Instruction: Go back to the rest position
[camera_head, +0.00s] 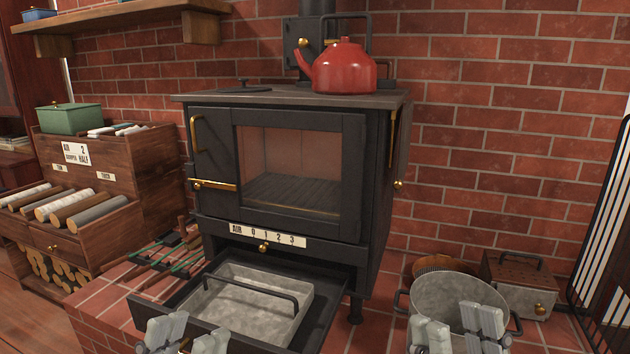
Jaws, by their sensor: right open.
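My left gripper (187,334) is at the bottom, in front of the stove's pulled-out lower drawer (331,304). Its two grey fingers stand apart, with a small brass part (184,345) showing between them. Whether they touch it I cannot tell. My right gripper (457,330) is at the lower right, in front of a grey metal bucket (445,292). Its fingers are apart and nothing shows between them. Both grippers are cut off by the bottom edge. A grey ash pan (240,312) with a dark handle lies in the open drawer.
The black stove (361,170) stands in the middle with its glass door shut and a red kettle (344,68) on top. A wooden rack (105,205) with logs is at left, tools (165,254) beside the drawer. A brown lidded box (522,285) and black railing (607,215) are at right.

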